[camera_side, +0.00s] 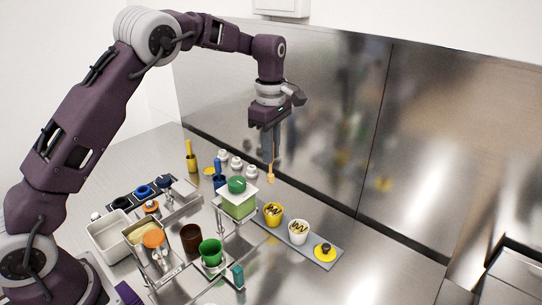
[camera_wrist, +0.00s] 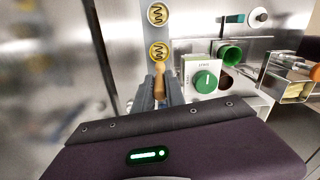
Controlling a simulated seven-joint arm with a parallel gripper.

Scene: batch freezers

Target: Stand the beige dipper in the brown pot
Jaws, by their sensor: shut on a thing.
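The beige dipper (camera_side: 270,173) is held by my gripper (camera_side: 269,150) high above the bench, hanging below the fingers in the side view. In the wrist view the beige dipper (camera_wrist: 160,70) shows between the fingertips of my gripper (camera_wrist: 158,92), which is shut on it. The brown pot (camera_side: 191,238) stands on the bench, left of and below my gripper in the side view, and apart from the dipper. Its inside cannot be made out clearly. In the wrist view a dark brown part of the pot (camera_wrist: 226,82) shows beside the green cup.
A green cup (camera_side: 211,253) stands close to the brown pot. A pale green box with a green knob (camera_side: 238,205) stands between pot and gripper. A tray (camera_side: 322,262) holds patterned yellow (camera_side: 273,213) and white (camera_side: 298,231) cups. An orange-topped item (camera_side: 153,239) is left of the pot.

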